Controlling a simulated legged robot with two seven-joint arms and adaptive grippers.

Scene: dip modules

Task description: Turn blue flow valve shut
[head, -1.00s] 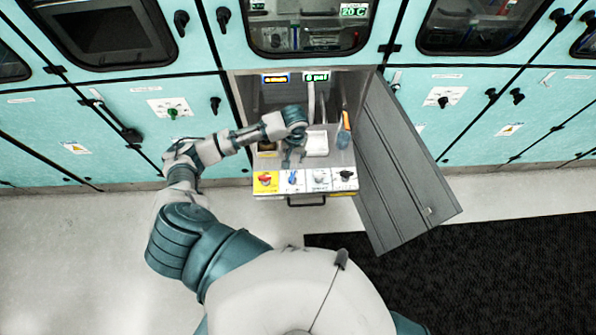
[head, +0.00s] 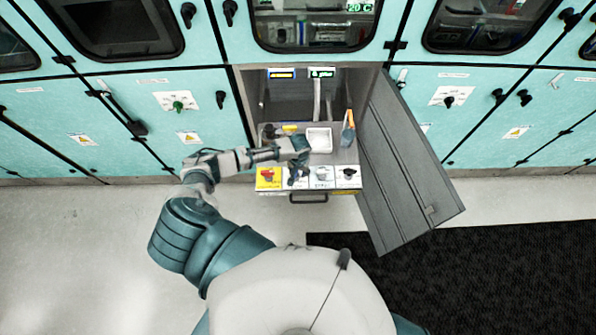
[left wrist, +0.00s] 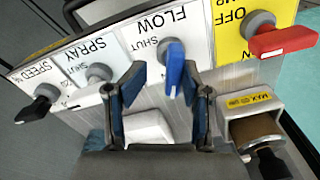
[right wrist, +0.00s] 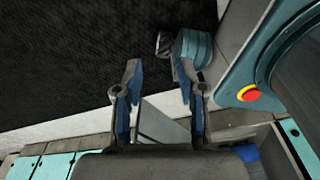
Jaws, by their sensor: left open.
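The blue flow valve (left wrist: 175,66) sits on a white label plate marked FLOW and SHUT (left wrist: 172,28) on the drawer's front strip. In the left wrist view its handle points down, away from the lettering. My left gripper (left wrist: 161,72) is open, with a finger on either side of the handle's line and the right finger closer; contact cannot be told. In the head view my left gripper (head: 296,176) covers the valve from above. My right gripper (right wrist: 157,70) is open and empty, away from the drawer.
The red OFF knob (left wrist: 283,41) is right of the blue valve in the left wrist view; the spray knob (left wrist: 99,73) and black speed knob (left wrist: 42,98) are left. The open grey cabinet door (head: 405,165) stands right. A white tray (head: 319,131) lies behind the knobs.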

